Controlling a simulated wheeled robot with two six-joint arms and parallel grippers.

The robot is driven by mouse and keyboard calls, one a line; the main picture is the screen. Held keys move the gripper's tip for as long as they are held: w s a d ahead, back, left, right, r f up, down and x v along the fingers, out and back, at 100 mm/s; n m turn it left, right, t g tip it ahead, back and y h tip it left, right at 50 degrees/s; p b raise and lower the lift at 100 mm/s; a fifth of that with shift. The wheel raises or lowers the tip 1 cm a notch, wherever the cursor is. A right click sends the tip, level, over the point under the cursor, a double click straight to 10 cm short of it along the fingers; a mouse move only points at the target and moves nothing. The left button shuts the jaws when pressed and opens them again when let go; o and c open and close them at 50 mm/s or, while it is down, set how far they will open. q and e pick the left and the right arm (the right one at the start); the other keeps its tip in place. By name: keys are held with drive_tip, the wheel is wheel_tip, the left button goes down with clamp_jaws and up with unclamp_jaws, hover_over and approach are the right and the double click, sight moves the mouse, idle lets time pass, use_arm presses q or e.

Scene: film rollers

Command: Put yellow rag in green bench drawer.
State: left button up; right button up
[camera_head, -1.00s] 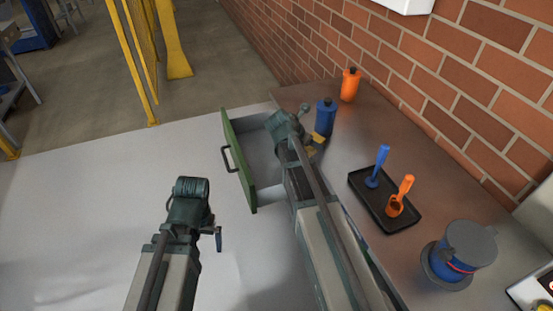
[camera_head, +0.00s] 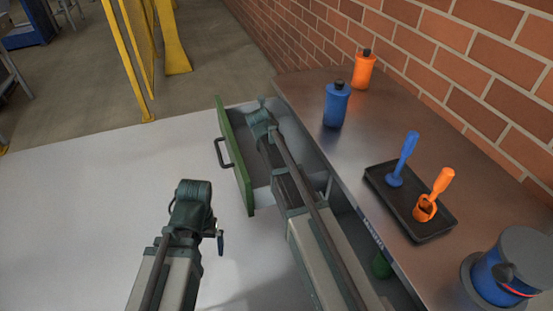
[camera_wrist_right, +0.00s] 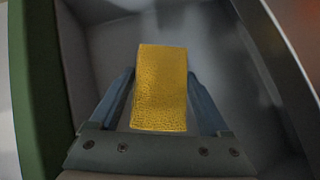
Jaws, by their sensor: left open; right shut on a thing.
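The yellow rag (camera_wrist_right: 160,85) is a folded block between the fingers of my right gripper (camera_wrist_right: 161,98) in the right wrist view. My right gripper (camera_head: 262,118) is shut on it and is over the open drawer, whose grey inside shows below the rag. The drawer (camera_head: 234,160) has a green front with a dark handle and is pulled out from the bench. The rag is hidden behind my gripper in the head view. My left gripper (camera_head: 193,200) is open and empty, left of the drawer and apart from it.
The metal bench top (camera_head: 335,165) holds a blue bottle (camera_head: 337,105), an orange bottle (camera_head: 362,72), a black tray (camera_head: 420,225) with blue and orange tools, and a blue canister (camera_head: 492,280). A brick wall stands behind the bench. The floor left of the drawer is clear.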

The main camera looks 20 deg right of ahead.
drive_tip(key=shift+f, duration=0.3)
wheel_tip(320, 180, down, 10)
drive_tip(key=b, duration=1)
drive_tip(key=shift+r, duration=0.15)
drive_tip(key=shift+f, duration=0.2)
drive_tip(key=o, duration=1.2)
drive_tip(key=shift+r, duration=0.1)
drive_tip(key=shift+c, duration=0.2)
